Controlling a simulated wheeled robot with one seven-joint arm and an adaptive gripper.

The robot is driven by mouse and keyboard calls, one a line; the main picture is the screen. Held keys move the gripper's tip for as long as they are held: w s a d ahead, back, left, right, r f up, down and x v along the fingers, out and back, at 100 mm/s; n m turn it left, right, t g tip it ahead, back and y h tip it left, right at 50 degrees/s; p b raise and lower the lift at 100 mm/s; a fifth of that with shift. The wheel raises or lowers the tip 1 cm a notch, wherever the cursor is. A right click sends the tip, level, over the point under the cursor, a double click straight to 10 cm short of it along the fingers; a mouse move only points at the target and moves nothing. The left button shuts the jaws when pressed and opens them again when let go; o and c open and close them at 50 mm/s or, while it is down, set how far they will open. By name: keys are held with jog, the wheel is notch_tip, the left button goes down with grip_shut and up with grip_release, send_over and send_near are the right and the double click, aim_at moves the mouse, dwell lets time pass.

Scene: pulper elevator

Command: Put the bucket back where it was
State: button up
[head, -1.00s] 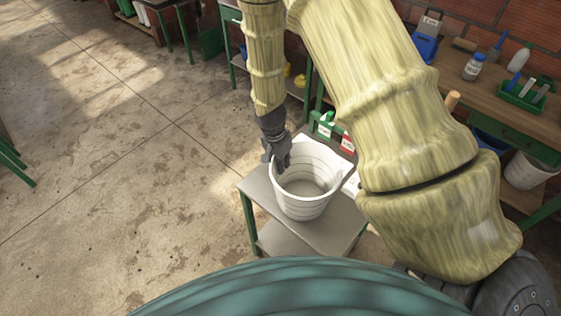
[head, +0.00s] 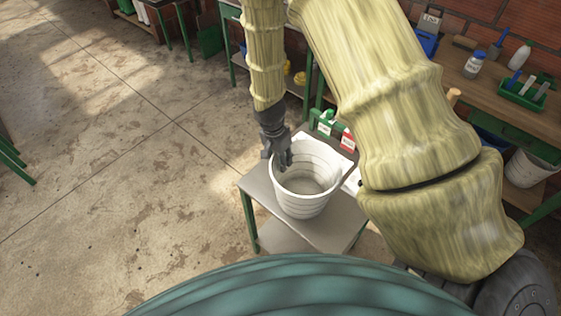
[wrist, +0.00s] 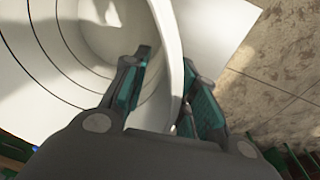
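The white bucket (head: 306,196) stands upright on a small grey-topped table (head: 258,193) with green legs in the head view. My gripper (head: 279,162) points down at the bucket's left rim. In the wrist view the bucket (wrist: 45,70) fills the upper left. My gripper (wrist: 167,65) straddles its wall there, one finger inside and one outside. The fingers stand apart with the wall between them. Whether both pads press on the wall cannot be seen. The bucket looks empty.
Cartons with red labels (head: 347,141) stand in a green holder at the table's back. A wooden workbench (head: 455,84) with bottles and a green tray (head: 520,95) runs along the right wall. Another whitish bucket (head: 527,168) is under it. The floor (head: 130,200) at left is clear.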

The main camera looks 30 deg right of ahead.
notch_tip(320, 180, up, 11)
jog(key=a+b, duration=0.1)
jog(key=b, duration=0.2)
jog(key=shift+w+a+r, duration=0.15)
jog(key=shift+w, duration=0.1)
dwell(0.7)
